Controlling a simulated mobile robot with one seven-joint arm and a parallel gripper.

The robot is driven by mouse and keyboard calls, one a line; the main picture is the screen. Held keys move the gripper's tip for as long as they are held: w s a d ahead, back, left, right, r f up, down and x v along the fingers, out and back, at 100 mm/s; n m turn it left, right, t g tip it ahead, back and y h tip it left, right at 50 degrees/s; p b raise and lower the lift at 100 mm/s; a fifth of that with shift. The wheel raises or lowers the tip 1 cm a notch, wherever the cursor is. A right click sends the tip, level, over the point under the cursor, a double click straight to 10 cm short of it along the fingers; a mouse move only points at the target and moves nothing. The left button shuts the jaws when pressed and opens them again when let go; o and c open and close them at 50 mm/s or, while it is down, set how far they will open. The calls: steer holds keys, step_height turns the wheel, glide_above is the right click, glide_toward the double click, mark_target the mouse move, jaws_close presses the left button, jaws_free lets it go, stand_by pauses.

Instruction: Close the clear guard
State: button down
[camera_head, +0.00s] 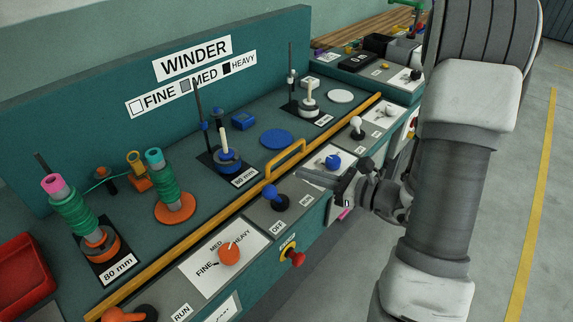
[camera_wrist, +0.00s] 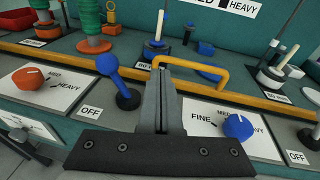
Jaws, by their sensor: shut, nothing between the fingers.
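The clear guard's pane cannot be made out. A long yellow-orange bar (camera_head: 228,212), which looks like its edge, runs along the front of the winder bench. It carries a raised yellow handle (camera_head: 285,158). In the wrist view the bar (camera_wrist: 275,103) crosses the picture and the handle (camera_wrist: 195,63) arches just beyond my fingertips. My gripper (camera_head: 304,178) is shut and empty, at the front side of the bar near the handle. In the wrist view my gripper (camera_wrist: 162,72) overlaps the handle's left end; I cannot tell whether they touch.
A blue knobbed lever (camera_head: 274,194) stands left of my gripper and a blue dial (camera_head: 333,162) right of it. An orange dial (camera_head: 229,254) and red stop button (camera_head: 293,257) are on the front. Spindles, including a blue one (camera_head: 228,160), stand behind the bar. Floor at right is clear.

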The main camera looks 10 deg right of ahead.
steer(key=d+f+m, duration=0.1)
steer(key=d+f+m+t+h, duration=0.1)
steer(key=d, duration=0.1)
steer(key=shift+w+f, duration=0.35)
steer(key=shift+f, duration=0.05)
steer(key=shift+w+f+t+h+b, duration=0.15)
steer(key=shift+t+h+b, duration=0.15)
steer(key=b+x, duration=0.1)
steer(key=x, duration=0.8)
steer(key=shift+w+a, duration=0.2)
steer(key=shift+w, duration=0.15)
step_height(320, 180, up, 21)
steer(key=p, duration=1.2)
steer(key=shift+d, duration=0.1)
